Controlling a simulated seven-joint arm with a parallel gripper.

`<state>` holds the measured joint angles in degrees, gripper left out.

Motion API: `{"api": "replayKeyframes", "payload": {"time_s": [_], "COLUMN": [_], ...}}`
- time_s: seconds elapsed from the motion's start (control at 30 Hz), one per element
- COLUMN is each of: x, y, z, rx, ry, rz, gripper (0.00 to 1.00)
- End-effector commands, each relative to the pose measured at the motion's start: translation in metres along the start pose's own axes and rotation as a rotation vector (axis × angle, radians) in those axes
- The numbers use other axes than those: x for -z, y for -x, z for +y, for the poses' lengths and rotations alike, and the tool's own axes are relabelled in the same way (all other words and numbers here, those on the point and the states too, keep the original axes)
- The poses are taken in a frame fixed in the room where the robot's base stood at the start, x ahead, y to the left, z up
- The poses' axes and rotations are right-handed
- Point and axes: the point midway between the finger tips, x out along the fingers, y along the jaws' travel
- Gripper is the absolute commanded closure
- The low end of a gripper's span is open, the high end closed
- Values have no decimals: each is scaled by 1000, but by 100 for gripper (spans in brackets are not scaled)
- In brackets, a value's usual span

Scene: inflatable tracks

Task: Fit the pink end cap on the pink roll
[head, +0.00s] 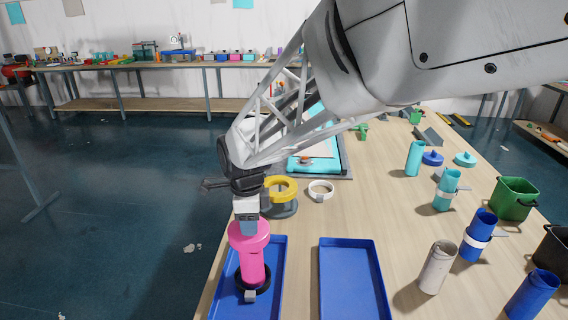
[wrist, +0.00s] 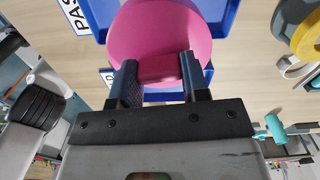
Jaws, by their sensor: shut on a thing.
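My gripper (head: 249,222) points down over the left blue tray and is shut on the knob of the pink end cap (head: 249,236). In the wrist view the fingers (wrist: 160,72) pinch the knob, and the cap's wide disc (wrist: 150,32) shows beyond it. The pink roll (head: 252,266) stands upright in the left blue tray (head: 275,262), directly under the cap, with a black ring around its foot. The cap is at the roll's top end; I cannot tell whether it is fully seated. In the wrist view the disc hides the roll.
A second blue tray (head: 350,275) to the right is empty. Behind the left tray are a yellow ring on a grey stand (head: 281,190) and a white ring (head: 321,190). Several rolls, a beige one (head: 437,268) among them, and a green bin (head: 513,199) stand at right.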

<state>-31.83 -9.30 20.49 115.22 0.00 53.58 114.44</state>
Motion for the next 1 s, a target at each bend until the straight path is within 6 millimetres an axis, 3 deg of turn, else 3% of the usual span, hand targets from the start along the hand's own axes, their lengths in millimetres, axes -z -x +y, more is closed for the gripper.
{"api": "replayKeyframes", "payload": {"time_s": [1.0], "x": [0], "y": [-14], "z": [0], "rx": [0], "ry": [0], "rz": [0], "gripper": [81]}}
